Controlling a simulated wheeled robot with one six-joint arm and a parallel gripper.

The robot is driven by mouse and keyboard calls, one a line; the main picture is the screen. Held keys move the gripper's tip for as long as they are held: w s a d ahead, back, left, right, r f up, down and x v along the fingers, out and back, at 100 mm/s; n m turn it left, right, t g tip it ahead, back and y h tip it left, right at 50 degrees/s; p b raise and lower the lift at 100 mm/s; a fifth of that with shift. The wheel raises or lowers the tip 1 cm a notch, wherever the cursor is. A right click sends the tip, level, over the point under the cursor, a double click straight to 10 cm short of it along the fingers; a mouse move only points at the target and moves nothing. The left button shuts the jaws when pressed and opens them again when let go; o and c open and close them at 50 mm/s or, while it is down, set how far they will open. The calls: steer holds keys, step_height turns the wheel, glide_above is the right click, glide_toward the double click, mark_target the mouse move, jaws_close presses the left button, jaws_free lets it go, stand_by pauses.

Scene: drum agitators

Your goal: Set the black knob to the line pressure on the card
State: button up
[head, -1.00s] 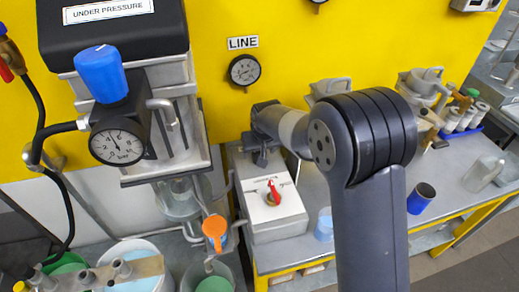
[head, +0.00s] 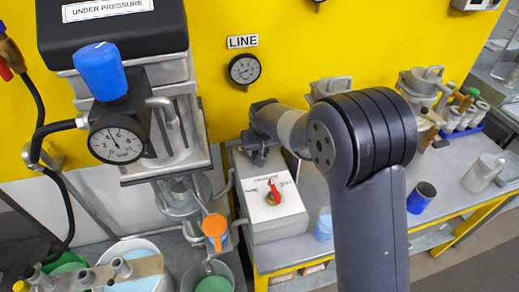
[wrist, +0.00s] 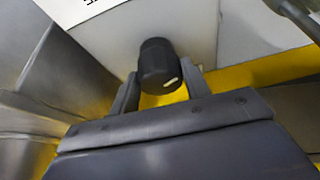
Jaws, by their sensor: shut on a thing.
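In the wrist view the black knob (wrist: 157,62), with a pale mark on its face, sits between the two fingers of my gripper (wrist: 160,90). The fingers are shut on it from both sides. In the head view my gripper (head: 260,152) is at the back end of the grey box (head: 278,229), and the knob is hidden there. A round gauge (head: 244,69) hangs on the yellow wall under a LINE label (head: 242,41). A card with a pressure value cannot be made out.
A red selector handle (head: 273,191) is on the box's white top. At left stands a machine with a blue knob (head: 99,70) and a larger gauge (head: 116,144). An orange-topped cup (head: 215,226) is left of the box; a blue cup (head: 421,197) is on the bench at right.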

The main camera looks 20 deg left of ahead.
steer(key=m+b, duration=0.1)
steer(key=m+h+b, duration=0.1)
steer(key=m, duration=0.1)
steer(key=shift+a+f+m+t, duration=0.15)
steer(key=shift+m+t, duration=0.15)
steer(key=shift+t, duration=0.1)
steer(key=m+h+b, duration=0.1)
steer(key=m, duration=0.2)
steer(key=shift+a+m+h+b, duration=0.1)
steer(key=shift+m+h+b, duration=0.3)
steer(key=m+h, duration=0.1)
steer(key=m, duration=0.2)
steer(key=shift+m, duration=0.3)
steer(key=m+g+h, duration=0.1)
steer(key=m, duration=0.3)
steer(key=shift+a+h, duration=0.1)
steer(key=shift+h, duration=0.3)
steer(key=shift+m+g, duration=0.3)
steer(key=shift+g, duration=0.1)
steer(key=o, duration=1)
steer(key=shift+r, duration=0.25)
